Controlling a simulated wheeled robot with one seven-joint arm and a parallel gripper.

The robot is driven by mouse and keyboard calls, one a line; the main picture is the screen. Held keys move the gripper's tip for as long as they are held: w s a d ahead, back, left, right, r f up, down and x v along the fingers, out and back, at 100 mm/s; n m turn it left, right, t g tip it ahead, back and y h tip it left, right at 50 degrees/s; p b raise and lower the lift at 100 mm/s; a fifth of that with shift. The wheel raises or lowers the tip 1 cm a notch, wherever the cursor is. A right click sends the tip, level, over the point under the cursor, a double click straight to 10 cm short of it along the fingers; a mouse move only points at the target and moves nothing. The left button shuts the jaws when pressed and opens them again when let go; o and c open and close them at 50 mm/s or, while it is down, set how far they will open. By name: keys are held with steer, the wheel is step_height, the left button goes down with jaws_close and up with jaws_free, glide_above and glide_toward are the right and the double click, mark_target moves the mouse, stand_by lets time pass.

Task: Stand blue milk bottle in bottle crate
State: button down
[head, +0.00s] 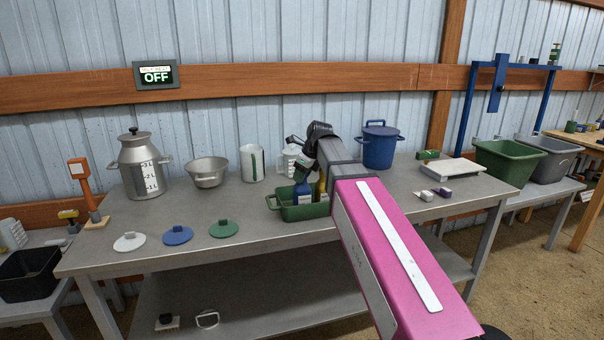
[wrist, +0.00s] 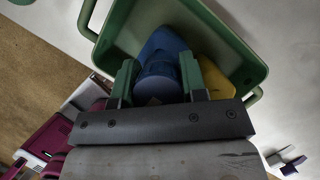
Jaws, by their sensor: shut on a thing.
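The blue milk bottle (head: 302,195) is inside the green bottle crate (head: 298,213) on the metal table, at the left of a yellow bottle (head: 321,188). In the wrist view the blue bottle (wrist: 160,70) lies between the two fingers of my gripper (wrist: 158,82), which is shut on it. The crate's green rim (wrist: 258,70) surrounds it, and the yellow bottle (wrist: 216,78) is to its right. In the head view my gripper (head: 301,178) is above the crate, partly hidden by my arm. The bottle's base is hidden by the crate wall, so I cannot tell if it touches the floor.
A white jug (head: 289,160) and a white cylinder (head: 252,163) stand behind the crate. A blue pot (head: 380,146) is at the right. White, blue and green lids (head: 224,229) lie at the front left. A white scale (head: 452,171) stands further right.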

steer(key=shift+f, duration=0.15)
steer(key=c, duration=0.7)
jaws_free()
steer(key=shift+o, duration=0.2)
steer(key=v, duration=1.2)
steer(key=shift+s, duration=0.1)
